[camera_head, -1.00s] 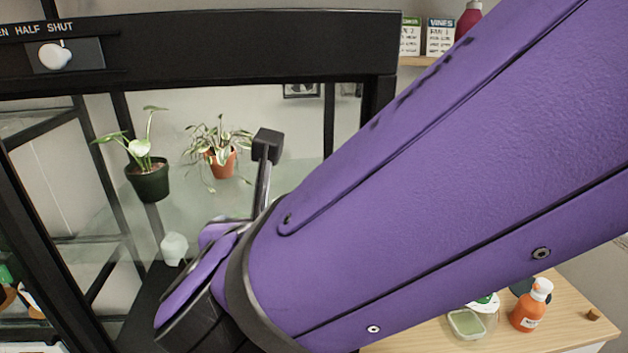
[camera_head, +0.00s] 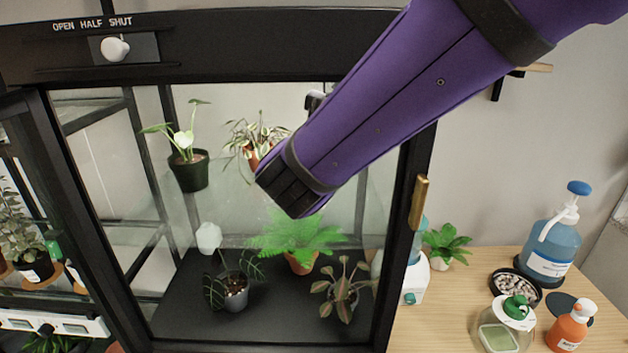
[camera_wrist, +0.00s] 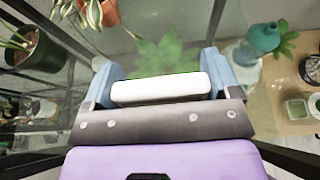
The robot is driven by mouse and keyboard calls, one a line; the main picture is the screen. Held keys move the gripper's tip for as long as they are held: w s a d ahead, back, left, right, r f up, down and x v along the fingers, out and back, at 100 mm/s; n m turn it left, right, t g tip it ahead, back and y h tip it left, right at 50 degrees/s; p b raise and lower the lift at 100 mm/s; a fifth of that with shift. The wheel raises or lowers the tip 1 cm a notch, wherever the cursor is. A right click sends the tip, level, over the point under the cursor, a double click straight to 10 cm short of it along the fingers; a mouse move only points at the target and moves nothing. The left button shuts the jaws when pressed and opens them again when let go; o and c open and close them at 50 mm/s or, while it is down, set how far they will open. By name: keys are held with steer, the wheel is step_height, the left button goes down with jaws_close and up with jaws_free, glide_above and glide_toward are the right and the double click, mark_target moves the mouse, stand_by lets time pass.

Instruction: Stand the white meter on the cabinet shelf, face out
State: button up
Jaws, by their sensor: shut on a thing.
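The white meter (camera_wrist: 160,90) is between the pale blue fingers of my gripper (camera_wrist: 160,82) in the wrist view, held crosswise. Its edge faces the camera, so its face cannot be seen. In the head view my purple arm hides the gripper and the meter. The black-framed cabinet (camera_head: 416,230) stands in front of me. Its glass shelf (camera_head: 228,195) carries a plant in a dark pot (camera_head: 188,174) and a trailing plant in a terracotta pot (camera_head: 250,157), partly behind my arm.
Below the shelf, the cabinet's dark floor (camera_head: 180,305) holds a fern (camera_head: 297,238), other potted plants and a white rounded object (camera_head: 208,237). A knob (camera_head: 115,48) sits under OPEN HALF SHUT lettering. A wooden table (camera_head: 420,335) with bottles stands at right.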

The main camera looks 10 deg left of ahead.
steer(key=shift+s+f, duration=0.15)
steer(key=shift+f, duration=1.45)
steer(key=shift+f, duration=0.1)
steer(key=o, duration=0.8)
steer(key=shift+s, duration=0.1)
steer(key=v, duration=1.2)
